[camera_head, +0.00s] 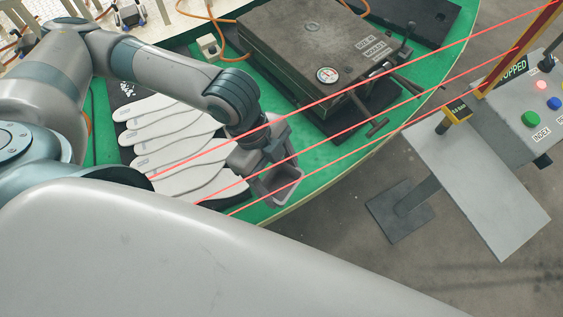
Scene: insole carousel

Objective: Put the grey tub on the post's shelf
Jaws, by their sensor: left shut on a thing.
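The grey tub (290,192) is at the right end of my left arm, above the green table near its front edge. My left gripper (266,178) is shut on the tub and covers part of it. I cannot tell whether the tub touches the table. The post's shelf (480,190) is a flat grey plate to the right, beyond the table edge. Its top is bare apart from a small yellow and black device (455,114) at its upper left edge. My right gripper is not in view.
Several white insoles (170,140) lie on a black mat on the green table (330,172). A dark press with a gauge (320,60) stands behind. Red beam lines cross in front of the tub and shelf. A control panel (540,110) with coloured buttons stands far right.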

